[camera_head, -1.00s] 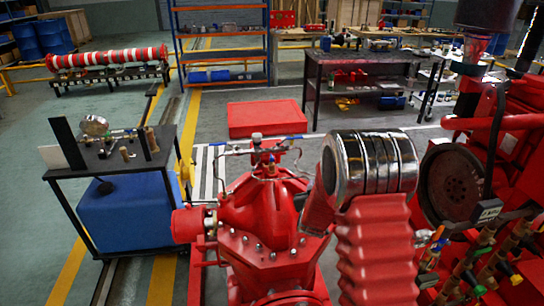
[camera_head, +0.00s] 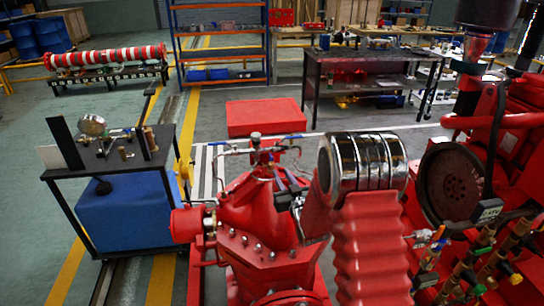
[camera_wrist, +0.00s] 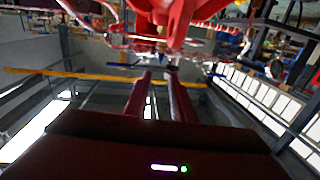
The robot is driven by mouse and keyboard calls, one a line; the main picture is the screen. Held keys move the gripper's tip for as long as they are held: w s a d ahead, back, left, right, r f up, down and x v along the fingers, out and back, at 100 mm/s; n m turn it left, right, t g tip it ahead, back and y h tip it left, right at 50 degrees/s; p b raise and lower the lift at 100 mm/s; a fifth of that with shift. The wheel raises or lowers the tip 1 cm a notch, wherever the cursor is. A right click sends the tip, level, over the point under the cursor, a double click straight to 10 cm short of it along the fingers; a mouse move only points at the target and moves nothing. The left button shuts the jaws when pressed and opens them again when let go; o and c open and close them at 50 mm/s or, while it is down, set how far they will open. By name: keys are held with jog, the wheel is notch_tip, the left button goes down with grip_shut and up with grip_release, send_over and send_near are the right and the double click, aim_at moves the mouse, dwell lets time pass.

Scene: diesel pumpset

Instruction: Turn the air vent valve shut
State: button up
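The red pump (camera_head: 262,215) stands in the middle of the head view. On its top is a small grey vent fitting (camera_head: 256,139) with thin pipes and blue lever handles to its left (camera_head: 222,147) and right (camera_head: 293,136). I cannot tell for sure which handle belongs to the air vent valve. My gripper (camera_head: 284,181) is just right of and below the fitting, partly hidden by my arm. In the wrist view its two red fingers (camera_wrist: 158,74) are parallel with a gap between them. No object shows held. Blue bars (camera_wrist: 125,66) appear near the tips; contact cannot be told.
The red engine with its black flywheel (camera_head: 452,185) and brass valves stands close on the right. A cart (camera_head: 130,215) with a gauge is at the left. A red block (camera_head: 266,117) lies on the floor behind the pump, before a dark workbench (camera_head: 360,60).

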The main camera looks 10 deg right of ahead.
aim_at(271, 157)
jog(key=w, duration=0.4)
jog(key=w+a, duration=0.1)
jog(key=w, duration=0.8)
jog(key=shift+w+a, duration=0.3)
jog(key=shift+a, duration=0.05)
grip_shut()
